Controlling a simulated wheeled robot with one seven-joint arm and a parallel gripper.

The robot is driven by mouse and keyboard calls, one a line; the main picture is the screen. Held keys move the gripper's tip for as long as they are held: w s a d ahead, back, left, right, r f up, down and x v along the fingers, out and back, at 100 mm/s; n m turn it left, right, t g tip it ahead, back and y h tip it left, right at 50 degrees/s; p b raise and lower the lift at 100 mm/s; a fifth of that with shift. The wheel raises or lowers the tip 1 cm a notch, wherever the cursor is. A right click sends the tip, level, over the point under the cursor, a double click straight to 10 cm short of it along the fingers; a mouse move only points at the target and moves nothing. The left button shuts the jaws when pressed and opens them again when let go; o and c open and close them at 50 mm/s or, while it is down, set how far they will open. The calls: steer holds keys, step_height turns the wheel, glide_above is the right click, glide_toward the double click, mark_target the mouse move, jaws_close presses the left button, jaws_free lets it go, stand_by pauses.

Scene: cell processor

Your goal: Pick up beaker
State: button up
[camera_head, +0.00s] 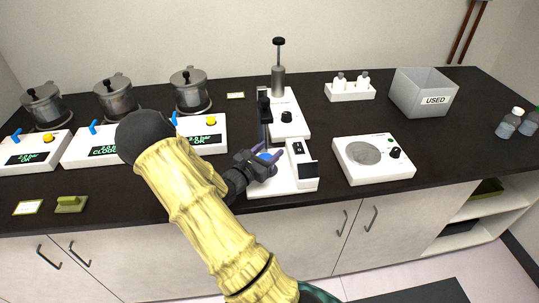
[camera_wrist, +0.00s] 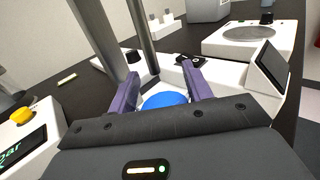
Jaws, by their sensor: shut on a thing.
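My gripper (camera_head: 268,163) is over the white device with a screen (camera_head: 308,185), at the front edge of the counter. Its purple fingers also show in the wrist view (camera_wrist: 162,90). They are closed on what I take to be the beaker, which shows only as a blue round shape (camera_wrist: 163,101) between them. A bit of the blue also shows in the head view (camera_head: 265,156). The beaker's walls and base are hidden by my gripper. I cannot tell whether it touches the device below.
A dark upright post (camera_head: 265,115) stands just behind my gripper. Control boxes (camera_head: 95,150) and metal pots (camera_head: 115,99) are at left. A white hotplate (camera_head: 377,175), a grey USED bin (camera_head: 412,93) and bottles (camera_head: 509,123) are at right. Counter between device and hotplate is clear.

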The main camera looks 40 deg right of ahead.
steer(key=b+v, duration=0.1)
steer(key=v, duration=1.6)
steer(key=shift+a+b, duration=0.15)
steer(key=shift+b, duration=0.25)
steer(key=o, duration=0.5)
steer(key=shift+s, duration=0.1)
steer(key=c, duration=0.9)
steer(key=shift+o, duration=0.2)
